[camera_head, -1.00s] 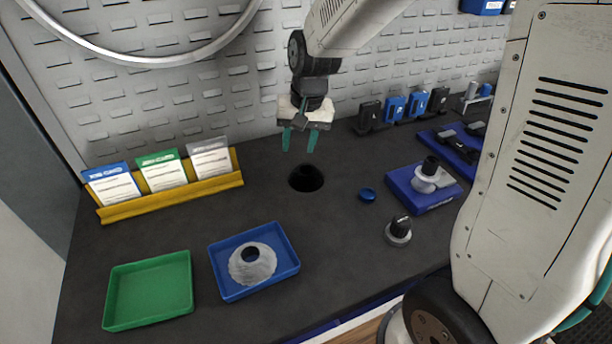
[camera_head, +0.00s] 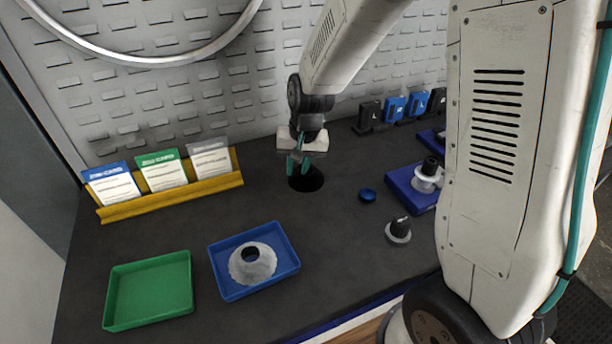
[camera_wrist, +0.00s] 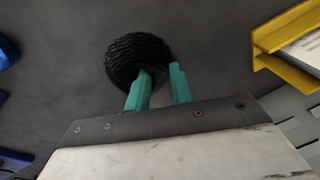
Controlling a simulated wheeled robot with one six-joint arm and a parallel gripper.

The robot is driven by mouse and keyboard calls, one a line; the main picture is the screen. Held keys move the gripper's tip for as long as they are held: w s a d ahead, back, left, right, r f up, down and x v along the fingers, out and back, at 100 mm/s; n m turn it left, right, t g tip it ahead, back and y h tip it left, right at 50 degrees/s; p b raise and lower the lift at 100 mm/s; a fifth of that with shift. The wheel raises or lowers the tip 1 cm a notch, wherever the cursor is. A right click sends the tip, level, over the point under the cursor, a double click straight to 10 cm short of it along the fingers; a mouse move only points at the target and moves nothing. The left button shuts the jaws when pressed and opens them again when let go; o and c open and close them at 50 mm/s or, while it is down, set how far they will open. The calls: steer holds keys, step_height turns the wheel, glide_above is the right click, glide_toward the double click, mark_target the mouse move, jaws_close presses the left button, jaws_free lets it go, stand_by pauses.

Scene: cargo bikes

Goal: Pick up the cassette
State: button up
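The cassette looks to be a black, round, ridged stack (camera_head: 312,182) lying on the dark bench top. It also shows in the wrist view (camera_wrist: 138,52), with its layered toothed edges visible. My gripper (camera_head: 298,170) points down just above it, partly covering it in the head view.
A blue tray (camera_head: 285,285) holds a grey cone-shaped part with a hole (camera_head: 253,270). An empty green tray (camera_head: 150,290) is left of it. A yellow card rack (camera_head: 170,202) stands behind.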

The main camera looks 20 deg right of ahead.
jaws_close()
steer(key=shift+r, duration=0.1)
